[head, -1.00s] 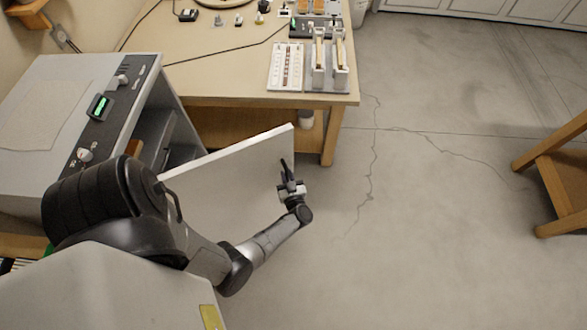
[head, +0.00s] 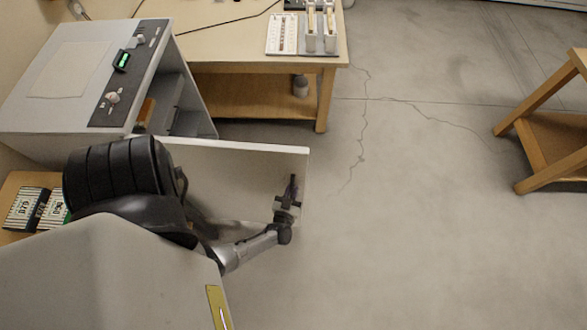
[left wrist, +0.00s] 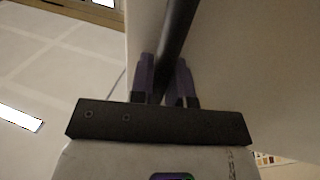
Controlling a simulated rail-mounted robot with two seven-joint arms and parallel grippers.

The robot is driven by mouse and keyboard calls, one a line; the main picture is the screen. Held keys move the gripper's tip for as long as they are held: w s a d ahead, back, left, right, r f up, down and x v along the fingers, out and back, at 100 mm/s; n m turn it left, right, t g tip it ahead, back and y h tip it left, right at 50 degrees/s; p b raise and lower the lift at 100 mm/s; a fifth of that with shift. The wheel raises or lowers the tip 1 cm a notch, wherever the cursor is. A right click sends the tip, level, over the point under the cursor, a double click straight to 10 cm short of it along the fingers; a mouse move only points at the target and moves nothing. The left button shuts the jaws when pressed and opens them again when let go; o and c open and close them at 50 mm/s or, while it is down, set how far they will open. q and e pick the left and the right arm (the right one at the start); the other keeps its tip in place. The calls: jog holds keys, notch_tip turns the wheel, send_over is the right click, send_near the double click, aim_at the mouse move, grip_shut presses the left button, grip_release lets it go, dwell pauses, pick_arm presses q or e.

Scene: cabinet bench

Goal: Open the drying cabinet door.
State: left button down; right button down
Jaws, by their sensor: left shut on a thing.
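The drying cabinet (head: 95,75) is a grey box with a dark control strip and a green display at the left of the head view. Its white door (head: 235,165) stands swung wide out, and part of the dark inside shows. My left gripper (head: 290,200) is at the door's outer face near its free edge. In the left wrist view, the two fingers (left wrist: 166,85) are shut on a dark bar handle (left wrist: 178,35) that runs along the door. My own arm hides the door's lower left part. My right gripper is not in view.
A wooden workbench (head: 250,52) with a bottle (head: 300,85) on its lower shelf stands behind the door. A wooden stool (head: 545,130) is at the right. Packets (head: 38,208) lie on a surface below the cabinet. The floor right of the door is clear.

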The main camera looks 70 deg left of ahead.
pick_arm(q)
jog(key=shift+s+d+f, duration=0.1)
jog(key=shift+s+d, duration=0.2)
jog(key=shift+d, duration=0.2)
jog(key=c, duration=1.1)
grip_release()
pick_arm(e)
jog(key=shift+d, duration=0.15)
